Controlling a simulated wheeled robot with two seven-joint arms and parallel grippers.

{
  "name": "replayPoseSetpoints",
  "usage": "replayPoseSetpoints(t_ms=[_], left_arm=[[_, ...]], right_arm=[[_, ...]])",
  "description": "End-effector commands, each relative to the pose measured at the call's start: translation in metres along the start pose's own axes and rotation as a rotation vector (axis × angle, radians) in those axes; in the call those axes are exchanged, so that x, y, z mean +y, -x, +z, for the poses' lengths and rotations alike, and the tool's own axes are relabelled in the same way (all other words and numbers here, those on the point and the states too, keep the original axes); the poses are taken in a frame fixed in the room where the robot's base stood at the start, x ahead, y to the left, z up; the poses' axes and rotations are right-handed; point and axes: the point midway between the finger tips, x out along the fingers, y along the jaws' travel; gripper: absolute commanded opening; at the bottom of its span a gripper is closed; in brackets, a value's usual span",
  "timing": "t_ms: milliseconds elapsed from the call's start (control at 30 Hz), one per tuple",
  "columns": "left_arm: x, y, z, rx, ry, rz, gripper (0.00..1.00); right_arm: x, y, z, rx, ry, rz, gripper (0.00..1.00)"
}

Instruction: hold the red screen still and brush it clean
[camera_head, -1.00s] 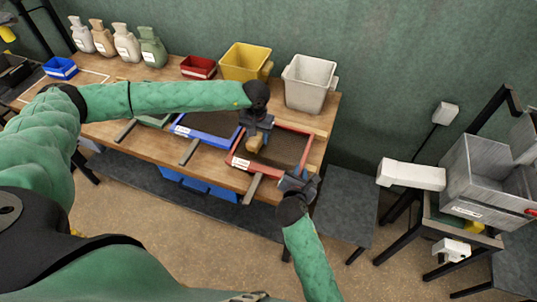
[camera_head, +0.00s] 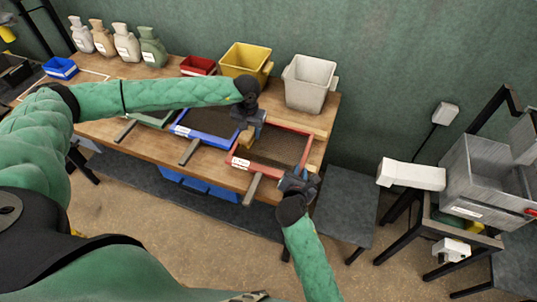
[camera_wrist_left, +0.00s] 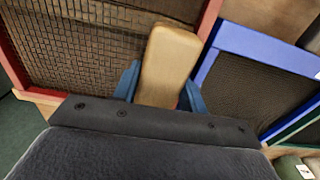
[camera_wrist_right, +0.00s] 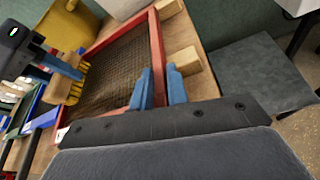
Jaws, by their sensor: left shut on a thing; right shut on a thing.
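The red screen (camera_head: 284,150) lies on the bench, its mesh showing brownish patches in the right wrist view (camera_wrist_right: 125,68). My right gripper (camera_head: 299,182) is shut on the near right part of its red rim. In the right wrist view its blue fingers (camera_wrist_right: 160,88) pinch that rim. My left gripper (camera_head: 250,124) is shut on a wooden brush (camera_wrist_left: 168,62) at the left side of the red screen.
A blue-framed screen (camera_head: 207,130) lies close on the left. A yellow bin (camera_head: 245,62), a white bin (camera_head: 309,82) and a small red tray (camera_head: 198,67) stand behind. Several sacks (camera_head: 125,43) stand at the back left. A grey platform (camera_head: 343,208) is lower right of the bench.

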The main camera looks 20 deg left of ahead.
Motion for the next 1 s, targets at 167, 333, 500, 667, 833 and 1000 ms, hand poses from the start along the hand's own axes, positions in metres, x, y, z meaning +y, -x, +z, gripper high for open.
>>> replayPoseSetpoints(t_ms=[167, 333, 500, 667, 833, 1000], left_arm=[[0.001, -0.001, -0.012, 0.001, -0.001, 0.001, 0.00], [0.001, -0.002, -0.022, 0.000, 0.001, 0.001, 0.00], [0.002, -0.002, -0.025, 0.000, 0.000, 0.001, 0.00], [0.009, -0.003, -0.024, 0.000, -0.002, 0.001, 0.00], [0.020, -0.003, -0.024, 0.000, -0.002, 0.001, 0.00], [0.031, -0.004, -0.024, -0.001, -0.002, 0.001, 0.00]], right_arm=[[-0.002, -0.001, -0.006, 0.008, 0.002, -0.004, 0.00], [-0.002, -0.001, -0.006, 0.008, 0.002, -0.004, 0.00], [-0.002, -0.001, -0.006, 0.008, 0.002, -0.004, 0.00], [-0.002, -0.001, -0.006, 0.008, 0.002, -0.004, 0.00], [-0.002, -0.001, -0.006, 0.008, 0.002, -0.004, 0.00], [-0.002, -0.001, -0.006, 0.008, 0.002, -0.004, 0.00]])
